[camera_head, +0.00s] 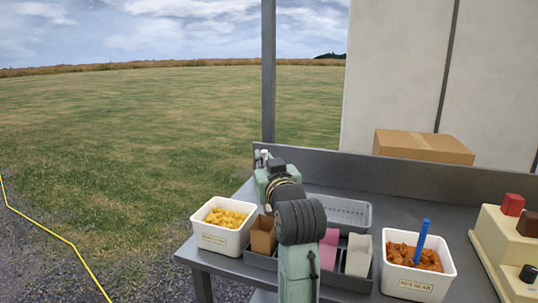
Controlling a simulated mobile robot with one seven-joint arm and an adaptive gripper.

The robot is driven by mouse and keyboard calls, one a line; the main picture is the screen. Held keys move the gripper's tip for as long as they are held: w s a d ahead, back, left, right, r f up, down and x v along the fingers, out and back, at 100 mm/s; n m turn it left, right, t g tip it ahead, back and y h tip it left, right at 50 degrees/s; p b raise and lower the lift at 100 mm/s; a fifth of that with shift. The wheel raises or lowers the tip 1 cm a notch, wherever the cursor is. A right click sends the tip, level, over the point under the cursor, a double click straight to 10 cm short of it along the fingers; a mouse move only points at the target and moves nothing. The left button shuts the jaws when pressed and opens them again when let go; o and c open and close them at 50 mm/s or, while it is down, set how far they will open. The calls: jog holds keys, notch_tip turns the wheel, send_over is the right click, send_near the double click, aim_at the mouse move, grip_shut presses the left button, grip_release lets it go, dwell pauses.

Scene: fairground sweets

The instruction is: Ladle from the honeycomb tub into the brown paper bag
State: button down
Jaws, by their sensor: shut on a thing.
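A white tub of yellow pieces (222,237) stands at the table's left end. Its label is too small to read, but the yellow pieces look like honeycomb. The open brown paper bag (263,236) stands just right of it, in the left end of a grey rack, partly behind my arm. My gripper (263,160) is beyond the tub and bag, towards the table's back left corner, and is mostly hidden by my own wrist. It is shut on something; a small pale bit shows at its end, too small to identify. No ladle shows in the yellow tub.
A pink bag (328,250) and a white bag (358,255) stand in the grey rack (345,281). A white tub of orange-brown pieces (417,285) holds a blue handle (421,242). Behind are a grey tray (340,200) and a cardboard box (424,147). A cream block (502,250) stands right.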

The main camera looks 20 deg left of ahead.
jog(key=s+a+f+n+g+y+b, duration=0.1)
jog(key=s+a+f+n+y+b, duration=0.2)
jog(key=n+b, duration=0.6)
jog(key=s+a+f+n+g+y+b, duration=0.1)
jog(key=s+a+f+n+y+b, duration=0.2)
jog(key=b, duration=1.4)
jog(key=s+f+n+y, duration=0.3)
jog(key=f+n, duration=0.4)
jog(key=shift+s+b, duration=0.35)
